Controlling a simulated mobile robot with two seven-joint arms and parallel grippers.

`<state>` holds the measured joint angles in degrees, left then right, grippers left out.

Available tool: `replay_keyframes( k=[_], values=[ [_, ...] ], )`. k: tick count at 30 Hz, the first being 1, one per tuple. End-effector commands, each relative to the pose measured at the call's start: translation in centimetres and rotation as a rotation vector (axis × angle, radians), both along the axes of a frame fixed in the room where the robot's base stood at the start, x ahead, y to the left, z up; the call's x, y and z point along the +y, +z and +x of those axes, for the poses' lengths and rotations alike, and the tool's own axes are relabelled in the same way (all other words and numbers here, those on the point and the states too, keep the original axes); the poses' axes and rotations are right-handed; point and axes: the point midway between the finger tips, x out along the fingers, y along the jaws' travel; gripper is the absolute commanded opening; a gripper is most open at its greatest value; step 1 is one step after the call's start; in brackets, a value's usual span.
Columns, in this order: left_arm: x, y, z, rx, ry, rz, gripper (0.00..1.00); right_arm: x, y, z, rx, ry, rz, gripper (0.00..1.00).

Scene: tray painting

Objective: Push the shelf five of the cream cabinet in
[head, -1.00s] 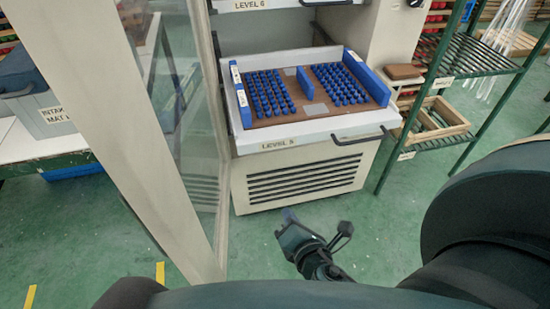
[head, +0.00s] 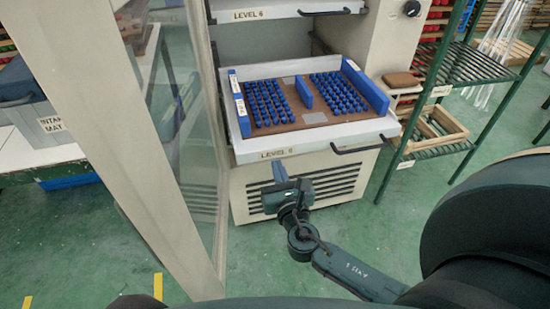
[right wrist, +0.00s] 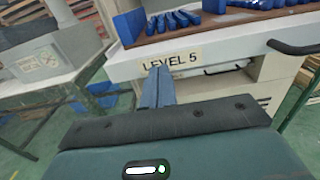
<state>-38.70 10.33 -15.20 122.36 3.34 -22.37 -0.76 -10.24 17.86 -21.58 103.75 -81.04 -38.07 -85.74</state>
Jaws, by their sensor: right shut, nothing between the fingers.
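The cream cabinet (head: 240,200) stands ahead with its glass door (head: 185,110) swung open at the left. Its shelf five (head: 350,131), labelled LEVEL 5, is pulled out and carries a brown tray with several blue pegs and blue side walls. A dark handle (head: 365,145) sits at the right of its front edge. My right gripper (head: 279,172) is shut and empty, just in front of and below the shelf's front. In the right wrist view the shut fingers (right wrist: 157,88) point at the shelf front (right wrist: 215,48) just under the label; contact is unclear. My left gripper is not in view.
Shelf LEVEL 6 (head: 285,10) is above. A green rack (head: 440,92) with a wooden crate (head: 437,125) stands right of the cabinet. A table with a grey bin (head: 30,100) is at the left beyond the door. The green floor in front is clear.

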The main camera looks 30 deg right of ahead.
Motion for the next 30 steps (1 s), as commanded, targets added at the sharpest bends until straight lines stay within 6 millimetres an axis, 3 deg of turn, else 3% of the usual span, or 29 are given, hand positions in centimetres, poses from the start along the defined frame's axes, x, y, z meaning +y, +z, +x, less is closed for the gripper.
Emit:
replay_keyframes(
  k=[6,23,30],
  values=[
    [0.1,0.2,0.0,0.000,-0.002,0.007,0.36,-0.6,0.0,2.7,0.001,0.000,0.001,0.00],
    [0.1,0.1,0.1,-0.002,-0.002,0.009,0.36,-0.8,-0.1,3.4,0.001,0.001,0.002,0.00],
    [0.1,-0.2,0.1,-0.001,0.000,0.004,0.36,-1.4,0.0,6.0,-0.003,-0.001,0.002,0.00]
  ],
)
